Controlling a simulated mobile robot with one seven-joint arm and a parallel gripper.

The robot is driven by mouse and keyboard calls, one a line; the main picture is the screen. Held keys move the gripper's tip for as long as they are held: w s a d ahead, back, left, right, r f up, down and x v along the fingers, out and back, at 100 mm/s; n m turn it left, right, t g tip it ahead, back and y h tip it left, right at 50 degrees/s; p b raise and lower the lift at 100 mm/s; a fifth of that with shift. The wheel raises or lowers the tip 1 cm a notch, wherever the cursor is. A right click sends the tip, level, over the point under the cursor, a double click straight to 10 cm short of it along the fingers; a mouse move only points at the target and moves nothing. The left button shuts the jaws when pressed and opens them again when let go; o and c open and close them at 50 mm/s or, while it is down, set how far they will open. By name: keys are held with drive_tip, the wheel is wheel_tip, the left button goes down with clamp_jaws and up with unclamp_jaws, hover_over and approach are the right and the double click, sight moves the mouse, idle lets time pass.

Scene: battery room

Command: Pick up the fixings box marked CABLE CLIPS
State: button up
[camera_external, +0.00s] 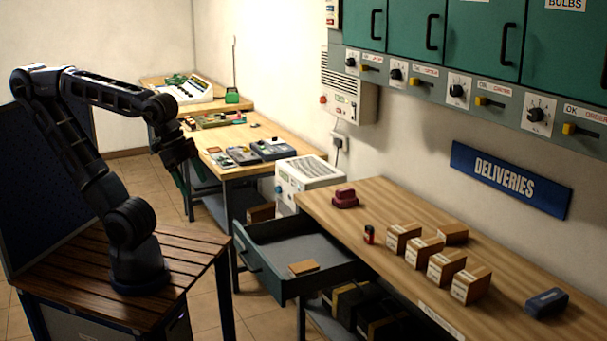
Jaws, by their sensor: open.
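Several small brown cardboard boxes with pale labels stand on the wooden bench under the DELIVERIES sign. Four-sided cartons run in a slanting row from the far box (402,238), past a second box (425,253) and a third box (446,267), to the nearest box (471,285). A flatter box (453,233) sits behind the row. The labels are too small to read, so I cannot tell which is marked CABLE CLIPS. My gripper (189,181) is open and hangs over the floor at left, well away from the boxes, with nothing seen in it.
An open drawer (262,268) with a small brown item (304,267) juts from the bench. A red object (345,198), a small red-and-black item (369,234) and a dark blue case (546,303) stand on the bench (390,200). Green cabinets (480,40) hang above.

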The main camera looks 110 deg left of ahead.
drive_tip(key=w+a+r+n, duration=0.1)
drive_tip(key=w+a+r, duration=0.25)
drive_tip(key=w, duration=0.65)
drive_tip(key=w+a+r+n+y, duration=0.15)
drive_tip(key=w+a, duration=0.25)
drive_tip(key=w, duration=0.6)
drive_tip(key=w+a+r, duration=0.3)
drive_tip(key=w+r, duration=0.1)
drive_tip(key=w, duration=0.7)
drive_tip(key=n+y, duration=0.2)
drive_tip(key=n, duration=0.2)
hover_over(453, 229)
drive_tip(key=s+d, duration=0.2)
drive_tip(key=s, duration=0.2)
wheel_tip(453, 229, down, 32)
drive_tip(key=shift+w+x, duration=0.2)
drive_tip(key=shift+x, duration=4.95)
drive_tip(key=shift+d+f, duration=0.2)
